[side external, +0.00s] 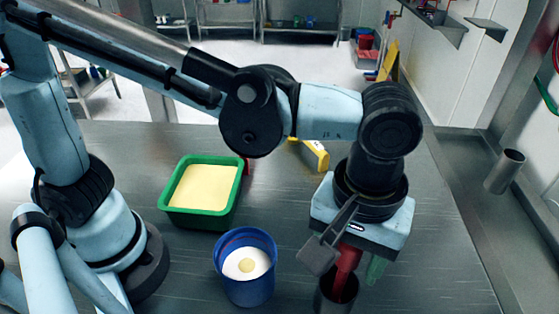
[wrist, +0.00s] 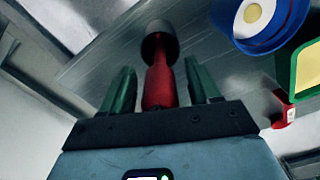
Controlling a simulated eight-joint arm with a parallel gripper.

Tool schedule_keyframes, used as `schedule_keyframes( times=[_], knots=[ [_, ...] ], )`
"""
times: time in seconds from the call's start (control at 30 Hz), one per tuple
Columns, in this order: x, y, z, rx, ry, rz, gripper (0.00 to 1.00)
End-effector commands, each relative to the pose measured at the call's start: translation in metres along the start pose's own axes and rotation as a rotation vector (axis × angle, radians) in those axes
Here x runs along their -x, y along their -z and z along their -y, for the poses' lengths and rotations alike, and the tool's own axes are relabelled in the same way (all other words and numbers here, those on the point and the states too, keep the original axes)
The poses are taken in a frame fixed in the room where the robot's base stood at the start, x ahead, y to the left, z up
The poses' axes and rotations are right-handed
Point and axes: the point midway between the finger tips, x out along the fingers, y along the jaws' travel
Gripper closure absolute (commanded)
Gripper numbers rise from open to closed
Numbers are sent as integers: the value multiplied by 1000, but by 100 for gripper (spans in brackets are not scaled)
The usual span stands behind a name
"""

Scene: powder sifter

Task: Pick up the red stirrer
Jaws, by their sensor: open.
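The red stirrer (side external: 348,260) stands in a dark metal cup (side external: 336,296) at the front right of the table, directly below my gripper. In the wrist view the stirrer (wrist: 161,85) lies between my green fingers, its far end at the grey cup (wrist: 159,43). My gripper (wrist: 160,74) is open, with a finger on each side of the stirrer and visible gaps between. In the side view one green finger shows; the other is hidden.
A blue container (side external: 247,288) with white powder and a pale yellow disc stands left of the cup. Behind it is a green tray (side external: 201,219) of yellow powder. A small red item (wrist: 283,108) and a yellow object (side external: 315,154) lie farther back.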

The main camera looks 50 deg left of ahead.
Motion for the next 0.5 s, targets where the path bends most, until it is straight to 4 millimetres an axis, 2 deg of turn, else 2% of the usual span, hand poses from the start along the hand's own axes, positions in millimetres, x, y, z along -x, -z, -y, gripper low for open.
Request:
schedule_keyframes(
  times=[0.23, 0.5],
  knots=[
    [-1, 0, 0, 0, 0, 0, 39],
    [-1, 0, 0, 0, 0, 0, 80]
  ],
)
